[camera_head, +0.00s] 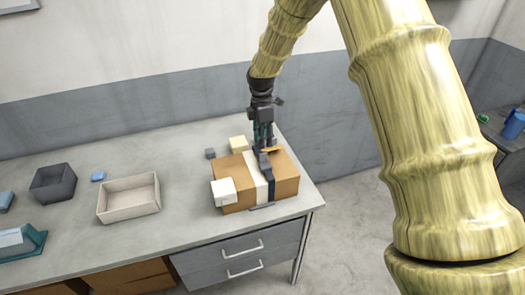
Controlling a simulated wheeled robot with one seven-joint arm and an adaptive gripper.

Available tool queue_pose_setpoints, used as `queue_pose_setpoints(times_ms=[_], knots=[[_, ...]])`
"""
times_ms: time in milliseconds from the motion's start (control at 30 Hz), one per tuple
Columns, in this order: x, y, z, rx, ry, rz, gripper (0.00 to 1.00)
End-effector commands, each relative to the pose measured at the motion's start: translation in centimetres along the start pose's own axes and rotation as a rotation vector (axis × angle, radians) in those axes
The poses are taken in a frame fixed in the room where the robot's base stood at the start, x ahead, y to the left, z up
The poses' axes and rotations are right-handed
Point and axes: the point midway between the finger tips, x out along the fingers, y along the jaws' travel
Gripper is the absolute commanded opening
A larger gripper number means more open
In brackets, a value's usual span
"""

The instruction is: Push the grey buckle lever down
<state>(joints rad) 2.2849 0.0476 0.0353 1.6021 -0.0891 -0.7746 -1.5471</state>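A brown box (284,186) lies on the table near its right end, with a white band (254,172) around it. A dark grey strap with a buckle (265,166) runs over the top of the box beside the band. The grey lever cannot be made out clearly from the rest of the buckle. My gripper (262,147) points down from above, at the back of the buckle. It is very close to the buckle; I cannot tell whether they touch. Its fingers look close together, but their gap is too small to judge. A small yellow-orange piece (272,150) shows beside the fingertips.
A white block (224,191) is at the box's front left corner. A cream block (238,144) and a small grey block (210,154) are behind it. A beige tray (128,210) and dark bin (53,184) stand left. Bare table (185,190) lies between tray and box.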

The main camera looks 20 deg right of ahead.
Motion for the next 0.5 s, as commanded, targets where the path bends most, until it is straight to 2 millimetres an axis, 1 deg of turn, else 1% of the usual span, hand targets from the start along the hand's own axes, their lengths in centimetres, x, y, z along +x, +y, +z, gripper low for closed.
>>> queue_pose_setpoints(times_ms=[300,500], knots=[[4.1,-0.1,-0.1,0.0,0.0,-0.003,0.31],[6.0,0.0,-0.3,-0.003,0.0,-0.002,0.31]])
